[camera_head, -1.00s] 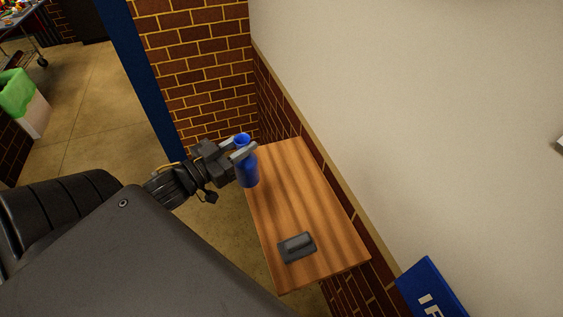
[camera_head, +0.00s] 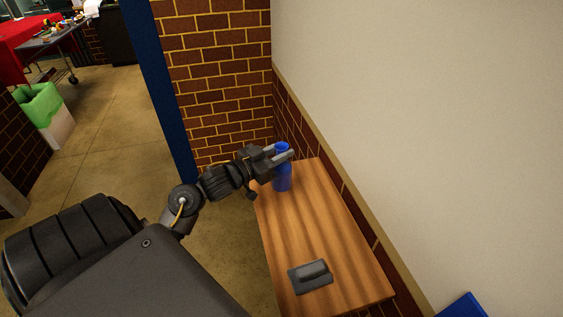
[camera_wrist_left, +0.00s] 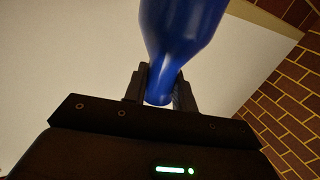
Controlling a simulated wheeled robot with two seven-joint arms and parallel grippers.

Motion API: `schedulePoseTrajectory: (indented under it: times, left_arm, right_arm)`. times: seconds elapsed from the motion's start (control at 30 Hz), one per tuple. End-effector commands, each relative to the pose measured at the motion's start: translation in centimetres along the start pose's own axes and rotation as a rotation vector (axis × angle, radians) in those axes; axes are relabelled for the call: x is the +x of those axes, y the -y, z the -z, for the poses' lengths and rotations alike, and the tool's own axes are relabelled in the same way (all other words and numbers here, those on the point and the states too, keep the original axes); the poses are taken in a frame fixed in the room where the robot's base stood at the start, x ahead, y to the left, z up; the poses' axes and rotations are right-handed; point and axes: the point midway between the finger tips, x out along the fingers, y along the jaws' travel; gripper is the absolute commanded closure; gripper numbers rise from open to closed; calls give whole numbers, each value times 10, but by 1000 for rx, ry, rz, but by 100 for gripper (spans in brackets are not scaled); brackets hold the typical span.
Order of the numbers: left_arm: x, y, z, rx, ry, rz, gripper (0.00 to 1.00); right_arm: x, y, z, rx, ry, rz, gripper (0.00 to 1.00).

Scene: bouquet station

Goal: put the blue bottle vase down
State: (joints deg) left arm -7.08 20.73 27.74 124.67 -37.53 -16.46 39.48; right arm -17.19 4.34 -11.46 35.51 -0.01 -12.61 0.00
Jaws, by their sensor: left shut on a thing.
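The blue bottle vase (camera_head: 282,180) is upright at the far end of the wooden table (camera_head: 310,225). My left gripper (camera_head: 283,156) is shut on its neck, just below the rim. In the left wrist view the vase (camera_wrist_left: 180,30) shows its neck between the two fingers (camera_wrist_left: 160,88), with the wider body beyond. The vase's base appears at or just above the tabletop; I cannot tell whether it touches. My right gripper is not in view.
A dark grey block-like object (camera_head: 311,275) lies on the near part of the table. The tabletop between it and the vase is clear. A brick wall (camera_head: 225,80) stands behind, and a pale wall (camera_head: 420,120) runs along the right. A green-lined bin (camera_head: 42,105) is far left.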

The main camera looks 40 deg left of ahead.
Motion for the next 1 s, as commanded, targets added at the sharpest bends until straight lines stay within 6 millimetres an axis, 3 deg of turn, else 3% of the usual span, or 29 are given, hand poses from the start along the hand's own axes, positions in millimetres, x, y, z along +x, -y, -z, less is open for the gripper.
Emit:
schedulePoseTrajectory:
  times: [0.2,0.5,0.93,0.97,1.0]
  left_arm:
    - [3,2,-3,0,-3,0,100]
    - [6,3,-36,0,-3,1,100]
    - [5,3,-43,1,-2,1,100]
    - [5,3,-44,0,0,1,72]
    - [5,3,-43,0,0,1,67]
  right_arm:
    - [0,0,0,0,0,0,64]
    - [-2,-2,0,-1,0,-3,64]
    - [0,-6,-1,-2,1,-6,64]
    - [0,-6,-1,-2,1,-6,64]
    - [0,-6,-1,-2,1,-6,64]
